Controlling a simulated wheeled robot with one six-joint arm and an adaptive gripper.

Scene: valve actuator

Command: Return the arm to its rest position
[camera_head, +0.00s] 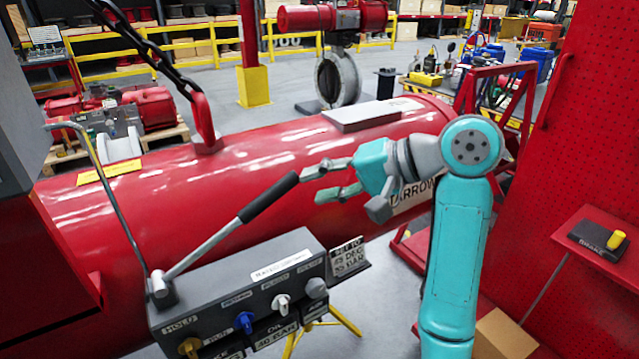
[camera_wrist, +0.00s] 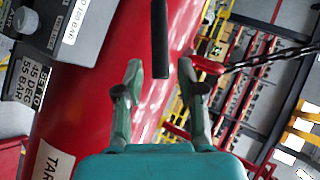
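My gripper (camera_head: 328,182) is at the end of my teal arm, in front of the red cylinder. It is open, its two fingers apart and pointing left in the head view. In the wrist view the fingers of my gripper (camera_wrist: 160,85) show with nothing held. The black grip of a lever (camera_head: 268,197) lies just beyond the fingertips.
The grey control box (camera_head: 245,290) with knobs stands below the lever. The large red cylinder (camera_head: 260,160) lies behind my gripper. A thin bent rod (camera_head: 110,200) rises at the left. A red perforated panel (camera_head: 600,130) and a brake box (camera_head: 598,240) are at the right.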

